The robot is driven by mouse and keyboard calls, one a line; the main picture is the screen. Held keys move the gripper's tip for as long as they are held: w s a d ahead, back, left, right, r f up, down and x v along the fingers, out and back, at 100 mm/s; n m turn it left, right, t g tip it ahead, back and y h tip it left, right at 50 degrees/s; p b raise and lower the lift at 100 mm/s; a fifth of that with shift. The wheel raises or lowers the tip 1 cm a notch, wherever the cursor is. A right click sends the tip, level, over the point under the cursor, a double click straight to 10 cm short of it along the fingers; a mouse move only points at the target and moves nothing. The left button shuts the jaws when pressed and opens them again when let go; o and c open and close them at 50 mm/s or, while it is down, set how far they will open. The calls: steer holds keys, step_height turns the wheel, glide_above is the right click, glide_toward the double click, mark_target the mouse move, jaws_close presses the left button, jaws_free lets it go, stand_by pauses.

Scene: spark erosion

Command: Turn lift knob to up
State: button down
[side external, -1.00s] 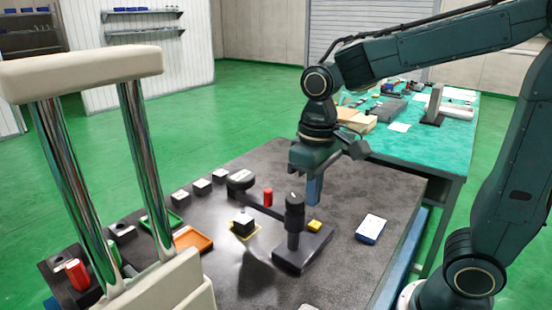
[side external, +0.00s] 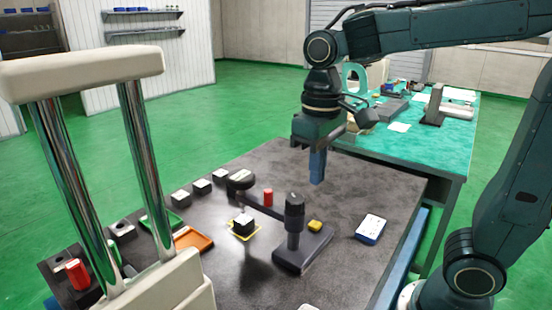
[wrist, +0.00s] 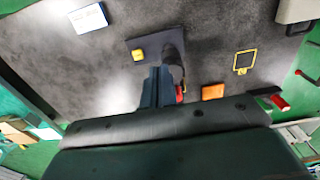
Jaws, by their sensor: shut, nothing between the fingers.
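A black upright post with a ridged dark knob on top (side external: 294,203) stands on a dark base plate (side external: 290,258); I take this to be the lift knob. Its setting is too small to read. In the wrist view the dark post (wrist: 173,42) is partly hidden behind my fingers. My gripper (side external: 317,180) is shut and empty, pointing down. It hangs above the table, behind and a little right of the knob, apart from it. In the wrist view my gripper (wrist: 157,88) shows its fingers together.
A yellow button (side external: 314,226) sits on the base plate. A red cylinder (side external: 268,197) and a dark arm with a round head (side external: 240,181) are left of the post.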

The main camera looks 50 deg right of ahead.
mark_target(295, 205)
steer(key=shift+r, duration=0.55)
steer(key=shift+a+r, duration=0.25)
steer(key=shift+a, duration=0.4)
steer(key=shift+a+r, duration=0.25)
steer(key=shift+a, duration=0.35)
steer(key=shift+f, duration=0.1)
step_height(295, 205, down, 7)
steer(key=shift+w+d, duration=0.1)
steer(key=shift+w, duration=0.2)
stand_by(0.9)
